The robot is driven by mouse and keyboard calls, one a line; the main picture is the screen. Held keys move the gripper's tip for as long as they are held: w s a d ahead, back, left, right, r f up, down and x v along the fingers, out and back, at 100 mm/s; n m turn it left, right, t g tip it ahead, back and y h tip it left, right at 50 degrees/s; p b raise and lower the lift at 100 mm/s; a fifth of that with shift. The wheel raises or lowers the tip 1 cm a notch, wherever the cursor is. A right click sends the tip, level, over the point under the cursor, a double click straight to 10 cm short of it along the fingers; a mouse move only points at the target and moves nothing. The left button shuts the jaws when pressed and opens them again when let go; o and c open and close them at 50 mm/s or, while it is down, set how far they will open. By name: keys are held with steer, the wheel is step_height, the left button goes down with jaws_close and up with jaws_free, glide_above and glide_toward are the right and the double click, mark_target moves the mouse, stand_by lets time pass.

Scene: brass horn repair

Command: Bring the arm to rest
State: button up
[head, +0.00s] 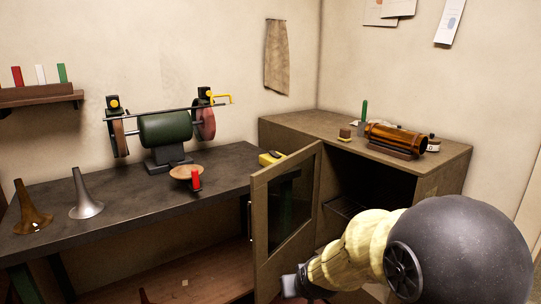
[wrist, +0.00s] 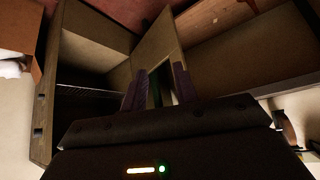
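My arm reaches in from the lower right of the head view, and my gripper (head: 290,285) is low in front of the open cabinet door (head: 262,215). In the wrist view my gripper's two fingers (wrist: 157,88) stand apart with nothing visible between them. The door, which has a glass pane, shows beyond the fingers. Part of the gripper is cut off or dark in the head view, and I cannot tell whether it touches the door.
The cabinet (head: 440,172) stands open, with a wire shelf (wrist: 85,91) inside. An amber cylinder (head: 396,137) lies on top. The dark bench (head: 125,207) at left carries a green grinder (head: 165,129), two horn bells and a red-handled tool (head: 196,180).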

steer(key=s+d+f+m+g+h+p, duration=0.15)
steer(key=s+d, duration=0.25)
steer(key=s, duration=0.4)
steer(key=s+d+f+g+b, duration=0.1)
steer(key=s+d+g, duration=0.3)
steer(key=s, duration=0.5)
step_height(320, 180, up, 22)
steer(key=p, duration=2.1)
steer(key=shift+w+d+f+t+p, duration=0.15)
steer(key=shift+w+t+p, duration=0.15)
steer(key=shift+t+p, duration=0.15)
steer(key=shift+w, duration=0.1)
